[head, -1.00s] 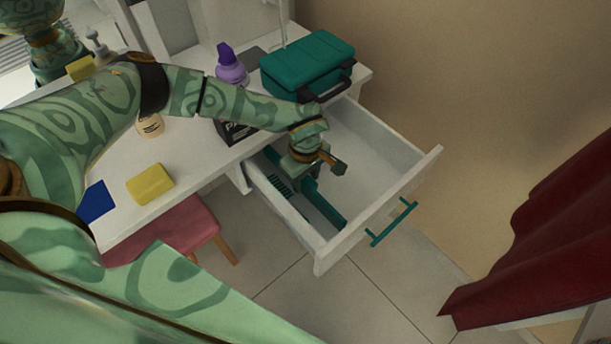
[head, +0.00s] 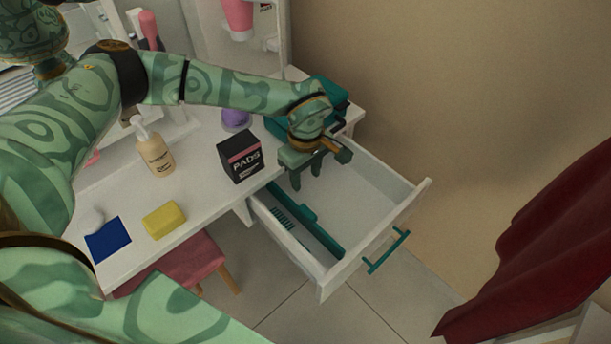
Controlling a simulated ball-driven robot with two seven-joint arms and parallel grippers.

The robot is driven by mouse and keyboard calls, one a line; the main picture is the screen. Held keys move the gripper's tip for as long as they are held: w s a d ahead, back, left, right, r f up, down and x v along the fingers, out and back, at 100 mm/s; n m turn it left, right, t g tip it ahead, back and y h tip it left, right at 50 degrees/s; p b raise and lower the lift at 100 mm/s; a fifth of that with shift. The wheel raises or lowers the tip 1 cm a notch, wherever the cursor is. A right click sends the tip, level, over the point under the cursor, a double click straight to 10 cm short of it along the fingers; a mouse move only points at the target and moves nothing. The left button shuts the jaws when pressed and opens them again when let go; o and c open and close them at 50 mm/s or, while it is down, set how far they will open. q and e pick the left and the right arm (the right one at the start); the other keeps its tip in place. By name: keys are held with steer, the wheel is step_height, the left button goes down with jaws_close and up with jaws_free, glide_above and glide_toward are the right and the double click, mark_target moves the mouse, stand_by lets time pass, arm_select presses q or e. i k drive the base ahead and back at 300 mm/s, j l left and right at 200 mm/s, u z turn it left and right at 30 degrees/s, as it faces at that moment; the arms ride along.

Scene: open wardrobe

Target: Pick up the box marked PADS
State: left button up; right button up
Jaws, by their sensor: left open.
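The box marked PADS (head: 241,157) is a black box with a pink band near its top. It stands upright on the white tabletop near the front edge, left of the open drawer. My left gripper (head: 308,184) is open and empty. It points down over the back of the drawer, to the right of the box and apart from it. The right gripper is not in view.
The open white drawer (head: 385,222) holds a teal comb (head: 308,232). A teal case (head: 333,92), partly hidden by my arm, and a purple bottle (head: 236,117) stand behind.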

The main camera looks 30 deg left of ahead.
mark_target(241, 155)
steer(key=k, duration=1)
